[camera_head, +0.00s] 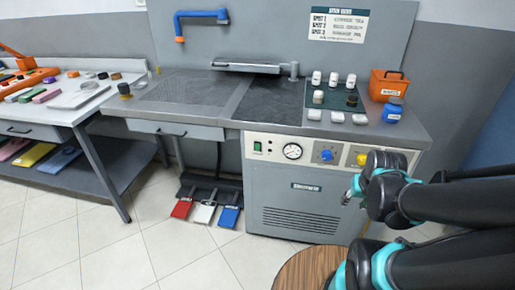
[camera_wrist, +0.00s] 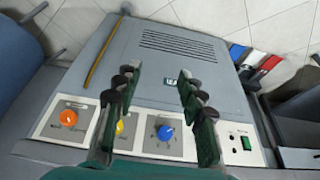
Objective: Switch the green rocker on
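The green rocker (camera_head: 257,146) is a small switch at the left end of the white control panel (camera_head: 333,153) on the front of the grey machine. It also shows in the wrist view (camera_wrist: 247,143), low and to the right, beyond the right-hand finger. My gripper (camera_wrist: 158,76) is open and empty, its two fingers spread apart in front of the machine's front. In the head view my gripper (camera_head: 351,190) is in front of the right part of the machine, below and well right of the rocker, apart from it. I cannot tell whether the rocker is on or off.
A pressure gauge (camera_head: 292,151), a blue knob (camera_head: 327,155) and a yellow knob (camera_head: 361,159) sit along the panel. An orange knob (camera_wrist: 68,118) shows in the wrist view. Red, white and blue pedals (camera_head: 204,212) are on the floor. A round wooden top (camera_head: 308,270) is near my arm.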

